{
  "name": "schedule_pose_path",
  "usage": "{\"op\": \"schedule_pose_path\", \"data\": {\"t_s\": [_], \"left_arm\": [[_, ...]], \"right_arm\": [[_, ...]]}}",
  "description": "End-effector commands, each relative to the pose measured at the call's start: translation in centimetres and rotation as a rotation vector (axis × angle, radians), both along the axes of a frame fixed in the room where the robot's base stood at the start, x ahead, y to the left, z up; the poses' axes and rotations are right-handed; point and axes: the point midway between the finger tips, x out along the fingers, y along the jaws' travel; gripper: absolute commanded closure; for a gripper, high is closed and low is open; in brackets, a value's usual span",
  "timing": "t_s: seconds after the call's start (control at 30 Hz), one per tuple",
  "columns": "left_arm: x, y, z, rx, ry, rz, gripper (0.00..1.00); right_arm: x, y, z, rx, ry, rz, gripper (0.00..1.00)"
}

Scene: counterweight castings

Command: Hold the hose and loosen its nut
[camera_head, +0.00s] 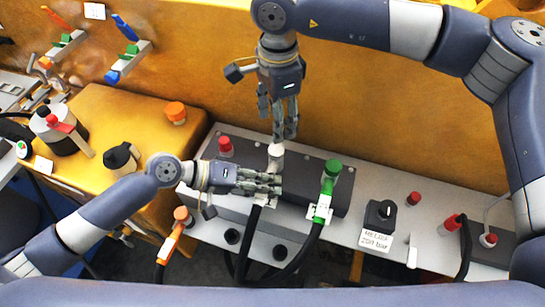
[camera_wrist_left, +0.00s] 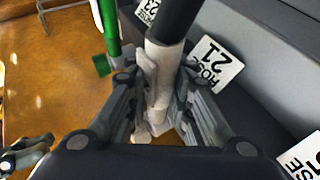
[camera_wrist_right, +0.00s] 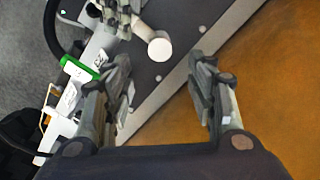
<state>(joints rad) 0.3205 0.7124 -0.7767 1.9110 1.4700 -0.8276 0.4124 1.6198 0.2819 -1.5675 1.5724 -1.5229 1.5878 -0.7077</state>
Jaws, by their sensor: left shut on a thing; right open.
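A hose (camera_wrist_left: 178,22) with a black tube and pale grey end piece runs between the fingers of my left gripper (camera_wrist_left: 158,92), which is shut on it. A white tag (camera_wrist_left: 217,63) reading HOSE 21 is beside it. In the head view, my left gripper (camera_head: 274,184) covers much of this hose's upper end. A round white end (camera_head: 276,150) shows just above those fingers; it also shows in the right wrist view (camera_wrist_right: 160,49). I cannot tell the nut's outline. My right gripper (camera_head: 285,132) points down just above this end, open and empty, its fingers apart.
A hose with a green fitting (camera_head: 332,168) stands close on the right, another with an orange end (camera_head: 180,213) on the left. A dark box (camera_head: 378,215) stands beside a pressure label (camera_head: 376,240). Red caps (camera_head: 225,144) dot the grey bench. The orange wall (camera_head: 400,120) rises behind.

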Motion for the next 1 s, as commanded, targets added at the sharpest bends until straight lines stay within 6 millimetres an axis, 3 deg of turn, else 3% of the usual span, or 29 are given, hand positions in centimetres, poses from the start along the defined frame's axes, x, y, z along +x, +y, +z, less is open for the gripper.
{"op": "schedule_pose_path", "data": {"t_s": [1.0], "left_arm": [[0.0, 0.1, 0.0, 0.001, 0.001, 0.001, 1.00]], "right_arm": [[-0.1, 0.1, 1.5, -0.002, 0.000, -1.873, 0.48]]}}
